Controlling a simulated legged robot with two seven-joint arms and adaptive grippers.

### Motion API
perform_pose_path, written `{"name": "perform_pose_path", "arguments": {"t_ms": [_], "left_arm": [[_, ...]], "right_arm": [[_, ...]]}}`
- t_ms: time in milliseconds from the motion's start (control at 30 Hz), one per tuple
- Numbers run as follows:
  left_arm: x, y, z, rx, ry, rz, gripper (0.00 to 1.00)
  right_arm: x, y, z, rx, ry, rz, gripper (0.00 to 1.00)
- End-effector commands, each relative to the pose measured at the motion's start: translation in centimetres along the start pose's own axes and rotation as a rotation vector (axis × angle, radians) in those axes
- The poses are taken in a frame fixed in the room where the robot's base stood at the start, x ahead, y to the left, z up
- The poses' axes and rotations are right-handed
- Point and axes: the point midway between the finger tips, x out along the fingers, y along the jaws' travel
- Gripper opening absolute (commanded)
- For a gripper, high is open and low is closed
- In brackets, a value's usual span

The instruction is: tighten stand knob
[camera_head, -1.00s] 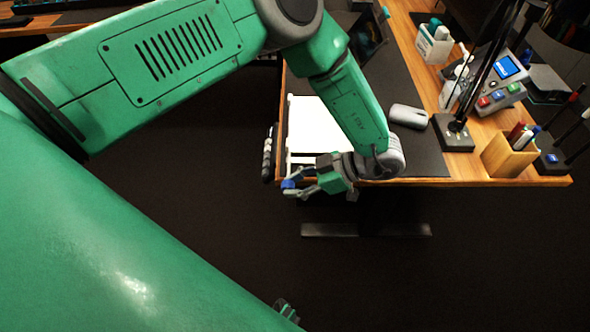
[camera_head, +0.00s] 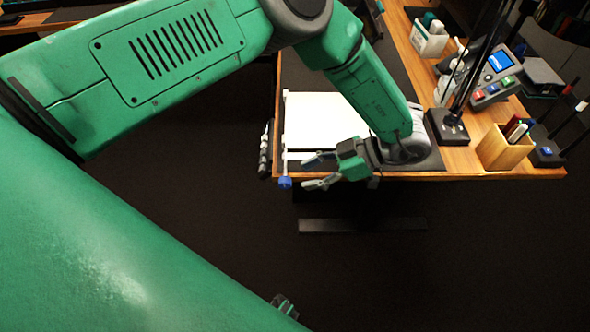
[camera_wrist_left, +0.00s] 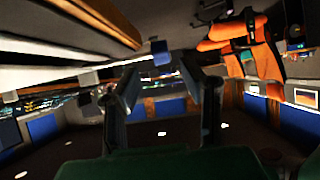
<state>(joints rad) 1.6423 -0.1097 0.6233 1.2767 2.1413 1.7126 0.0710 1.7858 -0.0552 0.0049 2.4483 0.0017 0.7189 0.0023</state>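The blue stand knob (camera_head: 285,183) is at the near end of a thin white bar (camera_head: 285,130), at the desk's front left corner. A white panel (camera_head: 325,120) lies beside the bar. My left gripper (camera_head: 305,173) is just right of the knob, fingers apart and empty, pointing left towards it. In the left wrist view the blue knob (camera_wrist_left: 160,52) shows beyond and between the two spread fingers (camera_wrist_left: 168,85), apart from them. A small dark and green part (camera_head: 285,306) at the bottom may be my right gripper; its fingers cannot be made out.
The wooden desk (camera_head: 460,160) holds a dark mat, a black lamp base (camera_head: 447,127), a pen holder (camera_head: 505,148), a button console (camera_head: 495,78) and a white container (camera_head: 431,40). A dark object with light parts (camera_head: 265,150) hangs at the left edge. The floor left is clear.

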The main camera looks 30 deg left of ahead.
Motion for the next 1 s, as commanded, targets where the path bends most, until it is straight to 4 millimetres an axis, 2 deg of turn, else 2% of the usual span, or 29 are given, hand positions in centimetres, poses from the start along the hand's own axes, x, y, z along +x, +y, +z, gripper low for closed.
{"name": "perform_pose_path", "arguments": {"t_ms": [33,133,333,500,1000], "left_arm": [[-1.2,0.0,0.1,-0.001,-0.004,0.001,0.36],[-3.2,0.0,0.1,-0.001,-0.002,0.000,0.36],[-5.8,0.0,0.1,0.000,0.001,-0.001,0.36],[-6.4,0.0,0.0,0.002,0.001,-0.002,0.36],[-6.4,0.0,0.0,0.001,0.001,-0.001,0.36]], "right_arm": [[0.0,0.0,0.0,0.000,0.000,0.000,0.40],[0.0,0.0,0.0,0.000,0.000,0.000,0.40],[0.0,0.0,0.0,0.000,0.001,0.000,0.40],[0.0,0.0,0.0,0.000,0.001,0.001,0.40],[0.1,0.0,-0.3,0.000,-0.002,0.000,0.40]]}}
